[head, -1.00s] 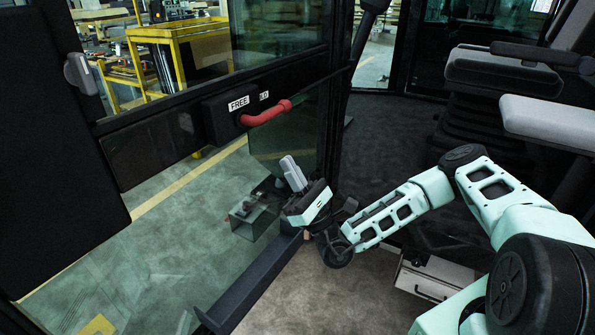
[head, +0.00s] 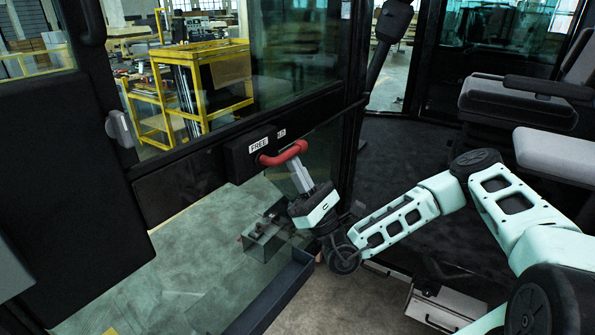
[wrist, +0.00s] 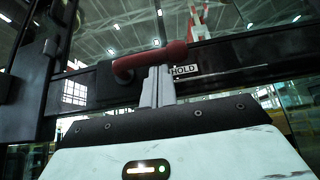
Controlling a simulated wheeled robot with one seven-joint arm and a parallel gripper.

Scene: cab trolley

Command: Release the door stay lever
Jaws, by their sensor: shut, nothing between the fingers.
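The red door stay lever (head: 284,153) sticks out to the right from a black housing (head: 247,157) on the door's crossbar. A FREE label (head: 258,145) is on the housing, with a second label partly hidden to its right. In the wrist view the red lever (wrist: 150,57) runs across the top, with a HOLD label (wrist: 183,69) beside its right part. My gripper (head: 299,172) is shut and empty, pointing up just below the lever. Its fingers (wrist: 157,82) reach the lever's underside in the wrist view; I cannot tell whether they touch.
The glazed door (head: 160,200) with its black frame fills the left. A seat (head: 520,100) stands at the right, and a light step box (head: 440,303) is below my arm.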

